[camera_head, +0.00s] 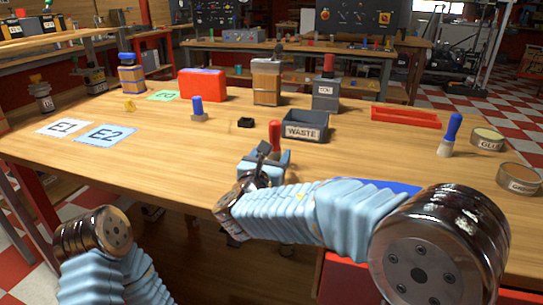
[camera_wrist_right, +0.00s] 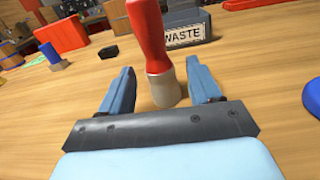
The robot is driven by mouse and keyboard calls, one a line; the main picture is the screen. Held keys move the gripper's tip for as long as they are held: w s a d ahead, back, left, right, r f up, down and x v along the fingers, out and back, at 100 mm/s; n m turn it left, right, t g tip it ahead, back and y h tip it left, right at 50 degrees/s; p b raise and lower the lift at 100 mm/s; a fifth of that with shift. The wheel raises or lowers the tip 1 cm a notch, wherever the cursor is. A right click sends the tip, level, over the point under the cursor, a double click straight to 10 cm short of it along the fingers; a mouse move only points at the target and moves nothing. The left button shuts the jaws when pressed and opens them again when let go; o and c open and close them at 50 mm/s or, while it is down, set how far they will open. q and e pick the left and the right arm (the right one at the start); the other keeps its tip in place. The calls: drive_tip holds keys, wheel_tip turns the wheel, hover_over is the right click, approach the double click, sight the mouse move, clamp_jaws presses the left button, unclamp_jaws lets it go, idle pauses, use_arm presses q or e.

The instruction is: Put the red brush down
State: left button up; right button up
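The red brush (camera_head: 274,136) stands upright on the wooden table, in front of the WASTE bin. In the right wrist view the red brush (camera_wrist_right: 150,35) shows a red handle and a pale lower end touching the table. The brush's lower part is hidden by the gripper in the head view. My left arm shows at lower left, its gripper out of frame.
The grey WASTE bin (camera_head: 305,128) stands just behind the brush. A blue brush (camera_head: 450,134) stands to the right, near round tins (camera_head: 487,138). A red tray (camera_head: 405,116) lies behind. Cards E1 (camera_head: 64,127) and E2 (camera_head: 106,135) lie at left. The table's left middle is clear.

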drive_tip(key=shift+s+r, duration=0.1)
drive_tip(key=shift+r, duration=0.05)
drive_tip(key=b+v, duration=0.1)
drive_tip(key=v, duration=1.1)
